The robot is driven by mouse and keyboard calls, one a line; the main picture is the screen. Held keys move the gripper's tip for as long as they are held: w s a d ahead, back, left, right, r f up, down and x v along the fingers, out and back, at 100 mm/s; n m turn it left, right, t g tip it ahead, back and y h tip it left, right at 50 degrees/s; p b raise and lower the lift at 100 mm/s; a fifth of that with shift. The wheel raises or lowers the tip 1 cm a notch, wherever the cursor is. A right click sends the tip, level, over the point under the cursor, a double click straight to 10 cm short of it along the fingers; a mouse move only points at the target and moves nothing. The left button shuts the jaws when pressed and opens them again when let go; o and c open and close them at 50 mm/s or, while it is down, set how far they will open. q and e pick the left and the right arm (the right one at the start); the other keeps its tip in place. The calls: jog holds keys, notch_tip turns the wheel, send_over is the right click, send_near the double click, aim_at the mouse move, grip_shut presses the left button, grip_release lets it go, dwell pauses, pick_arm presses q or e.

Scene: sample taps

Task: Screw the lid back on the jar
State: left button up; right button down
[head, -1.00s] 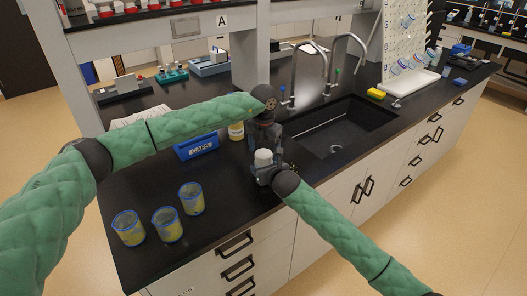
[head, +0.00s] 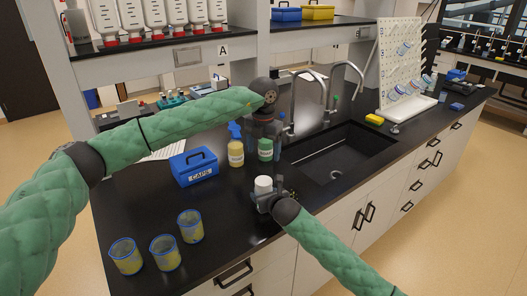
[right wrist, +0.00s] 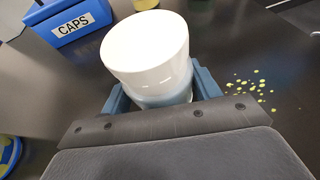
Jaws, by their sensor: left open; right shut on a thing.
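My right gripper (head: 266,204) is shut on the jar (right wrist: 165,99), held upright near the bench's front edge. In the right wrist view, blue fingers clasp its pale bluish body from both sides. The white lid (head: 263,184) sits on top of the jar and shows large in the right wrist view (right wrist: 147,45). I cannot tell how tightly it is seated. My left gripper (head: 264,126) is open, pointing down above and behind the jar, clear of the lid. Its fingers are dark and partly hard to make out.
A blue CAPS box (head: 194,168) stands left of the jar. A yellow bottle (head: 236,153) and a green-labelled bottle (head: 265,150) stand behind. Several beakers (head: 164,251) stand front left. The sink (head: 338,150) is right. Yellow spots (right wrist: 250,90) mark the bench beside the jar.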

jog(key=shift+c, duration=1.4)
grip_release()
jog(key=shift+s+d+r+b, duration=0.15)
jog(key=shift+s+d+b, duration=0.15)
jog(key=shift+s, duration=0.25)
jog(key=b+v, duration=0.1)
jog(key=v, duration=0.3)
jog(key=shift+s+d+r, duration=0.1)
jog(key=shift+s+r, duration=0.05)
jog(key=shift+s, duration=0.15)
jog(key=shift+b+v, duration=0.4)
jog(key=shift+v, duration=0.45)
